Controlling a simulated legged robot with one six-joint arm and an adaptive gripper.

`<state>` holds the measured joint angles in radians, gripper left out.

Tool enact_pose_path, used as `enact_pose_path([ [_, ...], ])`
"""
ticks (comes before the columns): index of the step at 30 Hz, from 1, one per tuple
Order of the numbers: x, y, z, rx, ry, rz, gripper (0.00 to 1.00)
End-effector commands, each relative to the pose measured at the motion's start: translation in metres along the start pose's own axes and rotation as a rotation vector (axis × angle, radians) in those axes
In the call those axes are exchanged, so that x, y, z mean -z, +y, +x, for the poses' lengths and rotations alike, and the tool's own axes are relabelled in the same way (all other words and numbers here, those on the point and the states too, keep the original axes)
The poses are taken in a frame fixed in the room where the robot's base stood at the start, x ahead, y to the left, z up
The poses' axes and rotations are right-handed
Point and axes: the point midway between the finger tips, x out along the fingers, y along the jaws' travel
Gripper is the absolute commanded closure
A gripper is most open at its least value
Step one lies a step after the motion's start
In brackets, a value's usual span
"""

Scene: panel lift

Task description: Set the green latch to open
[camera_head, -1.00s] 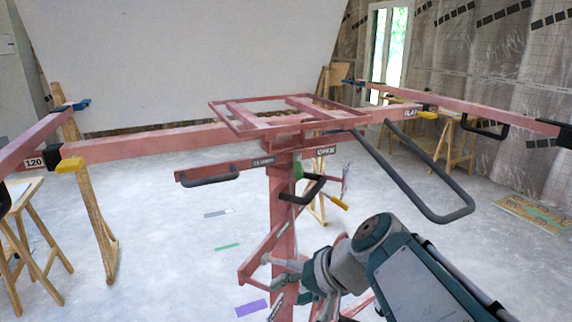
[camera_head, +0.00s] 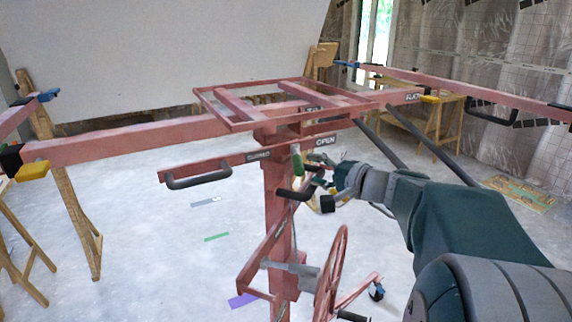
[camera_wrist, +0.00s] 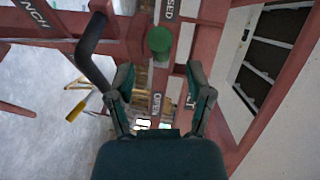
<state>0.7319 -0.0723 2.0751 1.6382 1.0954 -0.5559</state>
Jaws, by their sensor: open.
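The green latch (camera_head: 297,163) hangs below the red crossbar, at the top of the red post, just left of the OPEN label (camera_head: 326,141). In the wrist view its round green end (camera_wrist: 159,40) faces me, between a partly hidden label ending in SED (camera_wrist: 170,8) and the OPEN label (camera_wrist: 156,105), nearer the SED label. My gripper (camera_wrist: 160,70) is open, with one finger on each side of the line to the latch, and nothing between the fingers. In the head view my gripper (camera_head: 318,172) is just right of the latch. I cannot tell whether it touches.
A black crank handle (camera_wrist: 92,45) lies close to my left finger in the wrist view. A grey handle (camera_head: 198,179) is left of the post. Red frame arms spread above; open floor lies to the left.

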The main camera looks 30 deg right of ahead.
Motion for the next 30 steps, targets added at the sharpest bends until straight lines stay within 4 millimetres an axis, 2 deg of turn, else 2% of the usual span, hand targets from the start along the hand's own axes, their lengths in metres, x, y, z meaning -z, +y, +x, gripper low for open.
enact_pose_path([
  [3,-0.001,0.000,0.023,0.000,-0.004,0.001,0.33],
  [9,0.000,0.000,0.046,-0.001,-0.001,0.000,0.33],
  [19,0.000,0.000,0.051,0.000,0.000,0.000,0.33],
  [20,0.000,0.000,0.051,-0.001,0.000,0.000,0.38],
  [21,0.000,0.000,0.051,-0.001,0.000,0.000,0.56],
  [23,0.000,0.000,0.051,-0.001,0.000,0.000,0.82],
  [24,0.000,0.000,0.051,-0.001,0.000,0.000,1.00],
  [30,0.000,0.001,0.051,-0.002,-0.001,0.001,1.00],
])
